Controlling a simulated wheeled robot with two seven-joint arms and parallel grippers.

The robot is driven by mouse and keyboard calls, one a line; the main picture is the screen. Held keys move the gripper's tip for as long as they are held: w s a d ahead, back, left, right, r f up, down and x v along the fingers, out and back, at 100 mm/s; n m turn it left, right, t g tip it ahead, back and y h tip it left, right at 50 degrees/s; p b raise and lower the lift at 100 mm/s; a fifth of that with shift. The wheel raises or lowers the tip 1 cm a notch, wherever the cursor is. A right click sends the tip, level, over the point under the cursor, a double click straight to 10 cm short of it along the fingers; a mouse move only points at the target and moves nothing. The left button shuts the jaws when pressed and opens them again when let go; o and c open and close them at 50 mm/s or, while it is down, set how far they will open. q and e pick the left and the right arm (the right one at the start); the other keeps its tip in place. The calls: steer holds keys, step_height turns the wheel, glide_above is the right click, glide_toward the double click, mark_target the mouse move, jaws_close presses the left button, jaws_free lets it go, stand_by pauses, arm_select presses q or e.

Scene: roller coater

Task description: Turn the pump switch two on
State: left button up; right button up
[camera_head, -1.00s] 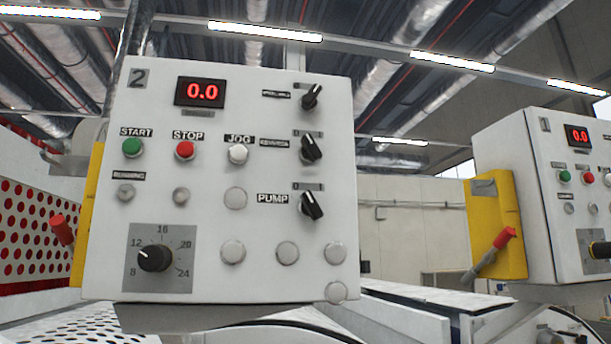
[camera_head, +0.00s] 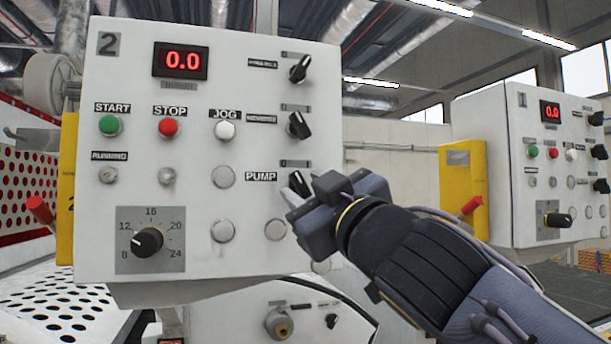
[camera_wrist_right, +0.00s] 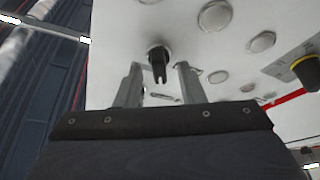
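The white control panel marked 2 (camera_head: 95,225) fills the left and middle of the head view. In the right wrist view a black switch knob (camera_wrist_right: 159,64), which fits the pump switch's place, sits between the two fingertips of my right gripper (camera_wrist_right: 160,76). The fingers are apart, with a gap on each side of the knob, and do not grip it. My left gripper is not in view.
Two black switches, the upper (camera_head: 300,69) and middle (camera_head: 299,125), are above my right gripper. A dial (camera_head: 147,242) is at the panel's lower left. A second panel marked 1 (camera_head: 480,125) stands at right, with a yellow box (camera_head: 462,180) on its side.

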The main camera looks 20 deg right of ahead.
steer(key=shift+w+r, duration=0.15)
steer(key=shift+w, duration=0.3)
steer(key=shift+c, duration=0.3)
